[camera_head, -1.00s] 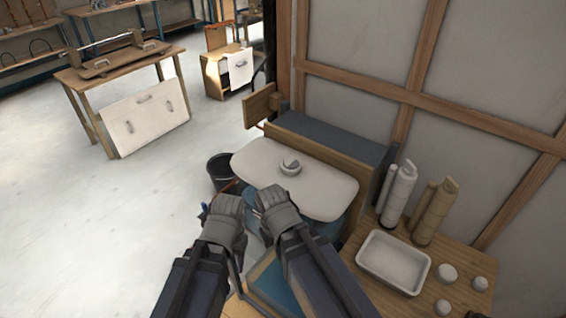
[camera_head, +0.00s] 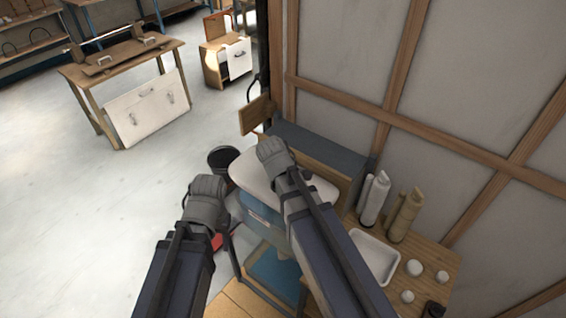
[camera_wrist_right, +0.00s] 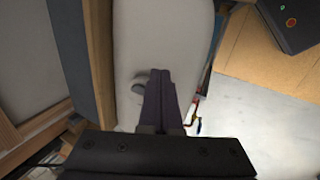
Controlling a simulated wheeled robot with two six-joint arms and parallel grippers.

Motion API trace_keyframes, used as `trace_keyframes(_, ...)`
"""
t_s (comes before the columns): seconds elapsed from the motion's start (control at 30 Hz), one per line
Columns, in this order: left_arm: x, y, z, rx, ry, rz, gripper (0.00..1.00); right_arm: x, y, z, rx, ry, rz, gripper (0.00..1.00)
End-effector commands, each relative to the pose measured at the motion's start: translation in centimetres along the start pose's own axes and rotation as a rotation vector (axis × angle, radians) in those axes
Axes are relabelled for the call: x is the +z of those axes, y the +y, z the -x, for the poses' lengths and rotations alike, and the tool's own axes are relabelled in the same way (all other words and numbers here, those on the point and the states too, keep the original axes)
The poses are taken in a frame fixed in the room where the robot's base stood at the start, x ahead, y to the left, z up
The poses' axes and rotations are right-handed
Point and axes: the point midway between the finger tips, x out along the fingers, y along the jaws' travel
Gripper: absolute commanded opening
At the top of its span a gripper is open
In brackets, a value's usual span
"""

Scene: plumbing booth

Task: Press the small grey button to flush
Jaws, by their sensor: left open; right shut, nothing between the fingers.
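The white cistern lid (camera_head: 250,180) lies below my right gripper (camera_head: 270,146), which hides its middle in the head view. In the right wrist view the lid (camera_wrist_right: 180,30) runs up the picture, and the small grey button (camera_wrist_right: 139,87) shows on it, partly covered by my right gripper's fingertips (camera_wrist_right: 160,75). The right fingers are shut with nothing between them; I cannot tell whether they touch the button. My left gripper (camera_head: 208,184) is open and empty, to the left of the lid and apart from it.
A dark bucket (camera_head: 221,155) stands left of the cistern. A wooden ledge (camera_head: 330,172) with a dark top runs behind it. At right, a wooden table (camera_head: 440,262) carries a white tray (camera_head: 373,262), pale bottles (camera_head: 374,200) and small round items.

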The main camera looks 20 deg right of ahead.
Motion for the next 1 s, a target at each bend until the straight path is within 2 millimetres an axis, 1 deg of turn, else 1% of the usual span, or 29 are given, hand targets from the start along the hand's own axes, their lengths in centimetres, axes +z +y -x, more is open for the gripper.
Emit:
trace_keyframes(0.03,0.0,-0.1,0.6,0.000,0.000,0.000,0.50,-1.4,1.7,0.5,0.060,-0.003,0.114,0.00)
trace_keyframes(0.1,0.0,-0.1,0.6,0.000,0.000,0.001,0.50,-2.6,3.3,0.8,0.138,-0.016,0.273,0.00)
trace_keyframes(0.2,0.0,-0.1,0.6,0.000,0.000,0.001,0.50,-4.4,5.1,1.3,0.233,-0.043,0.471,0.00)
trace_keyframes(0.3,0.0,-0.1,0.6,0.000,0.000,0.001,0.50,-5.8,6.3,1.9,0.305,-0.074,0.624,0.00)
trace_keyframes(0.4,0.0,-0.1,0.6,0.000,0.000,0.001,0.50,-6.7,7.0,2.4,0.351,-0.099,0.727,0.00)
trace_keyframes(0.5,0.0,-0.1,0.6,0.000,0.000,0.001,0.50,-7.2,7.4,2.7,0.378,-0.114,0.786,0.00)
trace_keyframes(0.6,0.0,-0.1,0.6,0.000,0.000,0.000,0.50,-7.4,7.6,2.8,0.387,-0.121,0.808,0.00)
trace_keyframes(1.0,0.0,0.0,0.4,0.000,0.000,0.000,0.50,-7.3,7.5,2.6,0.386,-0.121,0.807,0.00)
